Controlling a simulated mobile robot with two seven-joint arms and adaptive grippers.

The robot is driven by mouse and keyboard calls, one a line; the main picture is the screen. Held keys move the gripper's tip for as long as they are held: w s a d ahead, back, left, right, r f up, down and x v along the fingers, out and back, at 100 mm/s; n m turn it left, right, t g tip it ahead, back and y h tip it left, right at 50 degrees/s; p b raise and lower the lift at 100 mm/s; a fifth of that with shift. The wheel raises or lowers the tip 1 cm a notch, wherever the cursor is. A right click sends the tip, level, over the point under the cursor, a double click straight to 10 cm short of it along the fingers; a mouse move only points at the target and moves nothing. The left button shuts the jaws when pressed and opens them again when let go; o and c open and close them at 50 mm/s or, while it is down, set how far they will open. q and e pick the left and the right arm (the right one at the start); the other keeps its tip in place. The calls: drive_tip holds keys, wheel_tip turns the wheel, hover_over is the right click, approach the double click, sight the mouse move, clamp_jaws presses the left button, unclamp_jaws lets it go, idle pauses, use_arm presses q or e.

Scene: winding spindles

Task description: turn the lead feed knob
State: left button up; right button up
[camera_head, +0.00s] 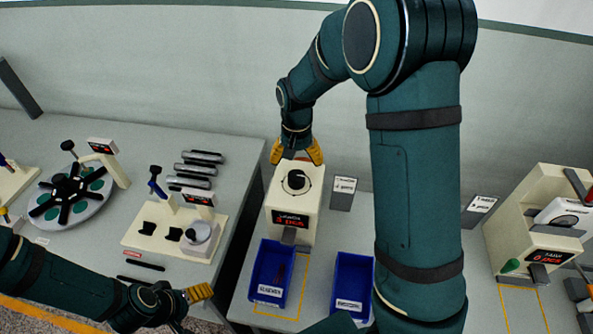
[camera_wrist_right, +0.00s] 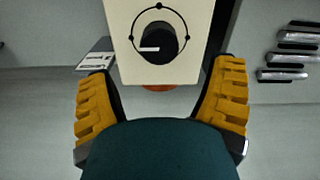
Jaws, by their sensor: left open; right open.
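A round black knob (camera_head: 296,180) sits on top of a cream box (camera_head: 312,205) with a red-lit display on its front. A thin ring with small dots circles the knob, and a white pointer mark shows on it in the right wrist view (camera_wrist_right: 157,42). My right gripper (camera_head: 297,152) is open at the back edge of the box, its yellow fingers spread behind the knob. In the right wrist view its fingers (camera_wrist_right: 162,95) stand apart, with the box beyond and between them and nothing held. My left gripper (camera_head: 190,297) is low at the left, partly seen.
Two blue bins (camera_head: 270,275) (camera_head: 352,280) stand in front of the box. A small sign (camera_head: 343,194) stands right of it. A cream fixture (camera_head: 170,232) and a round black-armed turntable (camera_head: 70,195) are on the left table. Another cream machine (camera_head: 530,225) stands right.

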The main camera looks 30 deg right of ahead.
sight(297, 174)
wheel_tip(297, 174, up, 5)
drive_tip(key=shift+r, duration=0.2)
idle(0.6)
